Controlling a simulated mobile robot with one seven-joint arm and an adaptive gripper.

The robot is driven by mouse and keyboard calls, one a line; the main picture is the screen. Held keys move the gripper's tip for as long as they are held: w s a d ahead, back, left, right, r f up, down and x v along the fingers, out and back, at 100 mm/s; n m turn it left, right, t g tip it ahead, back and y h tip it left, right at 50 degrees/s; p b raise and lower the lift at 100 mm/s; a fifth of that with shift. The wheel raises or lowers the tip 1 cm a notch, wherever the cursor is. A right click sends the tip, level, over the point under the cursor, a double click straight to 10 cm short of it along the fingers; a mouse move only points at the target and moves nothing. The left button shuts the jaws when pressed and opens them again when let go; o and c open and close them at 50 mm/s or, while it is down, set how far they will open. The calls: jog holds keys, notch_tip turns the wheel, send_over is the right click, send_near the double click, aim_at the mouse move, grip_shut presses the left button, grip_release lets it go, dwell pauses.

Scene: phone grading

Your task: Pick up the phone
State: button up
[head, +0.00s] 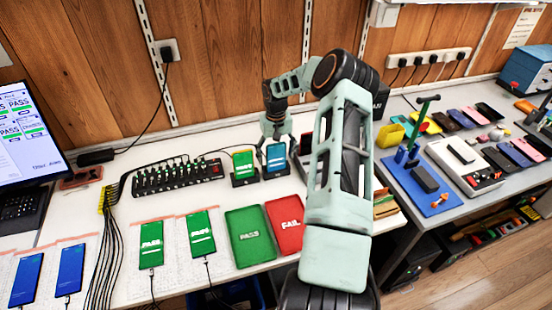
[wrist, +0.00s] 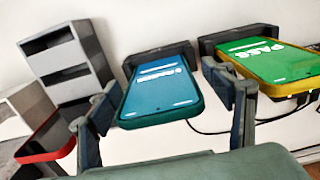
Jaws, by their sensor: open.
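A phone with a blue lit screen and dark green edges (wrist: 160,92) leans on a dark stand (wrist: 145,56). In the head view this phone (head: 277,155) is at the back of the white table. My gripper (head: 276,127) is open just above and behind it there. In the wrist view my gripper (wrist: 166,92) has one finger on each side of the phone, with no clear grip on it. A second phone, with a green PASS screen and yellow case (wrist: 268,60), rests on a stand to the right; it also shows in the head view (head: 243,164).
A green PASS tray (head: 236,256) and a red FAIL tray (head: 288,242) lie in front. Several phones with cables lie at the left front. A black hub (head: 178,177) is left of the stands. Grey slotted blocks (wrist: 68,60) stand nearby.

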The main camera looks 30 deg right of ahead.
jog(key=c, duration=1.4)
